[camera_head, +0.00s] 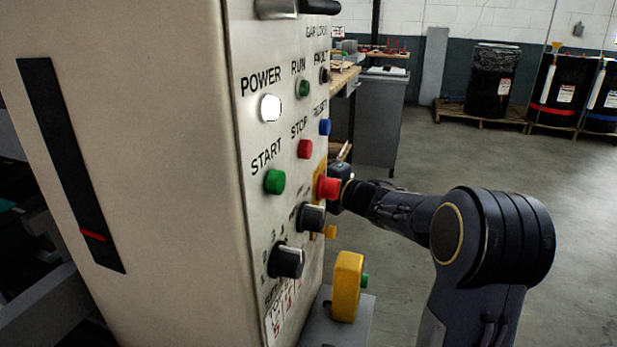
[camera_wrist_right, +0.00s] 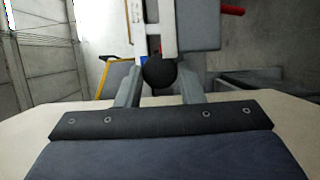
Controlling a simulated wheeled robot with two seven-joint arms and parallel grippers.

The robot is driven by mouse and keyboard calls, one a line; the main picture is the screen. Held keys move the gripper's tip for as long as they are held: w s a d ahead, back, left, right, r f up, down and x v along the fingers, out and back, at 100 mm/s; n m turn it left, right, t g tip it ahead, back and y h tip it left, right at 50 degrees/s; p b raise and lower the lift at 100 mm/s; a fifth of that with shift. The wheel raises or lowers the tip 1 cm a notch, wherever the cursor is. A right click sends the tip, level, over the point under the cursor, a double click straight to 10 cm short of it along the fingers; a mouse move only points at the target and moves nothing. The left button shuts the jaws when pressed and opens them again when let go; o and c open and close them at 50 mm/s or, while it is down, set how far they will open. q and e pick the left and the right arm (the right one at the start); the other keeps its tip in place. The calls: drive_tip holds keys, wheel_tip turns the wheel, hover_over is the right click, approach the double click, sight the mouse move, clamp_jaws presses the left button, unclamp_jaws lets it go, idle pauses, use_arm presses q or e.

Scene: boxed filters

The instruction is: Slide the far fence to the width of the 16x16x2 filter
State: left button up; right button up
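In the right wrist view, my right gripper (camera_wrist_right: 159,84) has one finger on each side of a round black knob (camera_wrist_right: 159,71). Its fingertips lie close along the knob's sides; whether they press on it cannot be told. A pale narrow bar (camera_wrist_right: 138,30) runs up behind the knob; I cannot tell whether it is part of the far fence. In the head view my right arm reaches in from the right to the far side of the control cabinet (camera_head: 175,160), which partly hides the gripper. No filter can be made out. My left gripper is not in view.
The cabinet's panel has a white POWER lamp (camera_head: 270,107), a green START button (camera_head: 275,181), a red mushroom button (camera_head: 328,188) close by my arm, and a black dial (camera_head: 286,260). A yellow part (camera_head: 347,286) stands below. Open floor (camera_head: 420,170) lies right of the cabinet.

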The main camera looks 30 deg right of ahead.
clamp_jaws()
drive_tip(key=s+d, duration=0.2)
drive_tip(key=s, duration=0.1)
drive_tip(key=shift+s+d, duration=0.15)
drive_tip(key=shift+d, duration=0.25)
drive_tip(key=o, duration=0.6)
unclamp_jaws()
drive_tip(key=shift+v, duration=3.9)
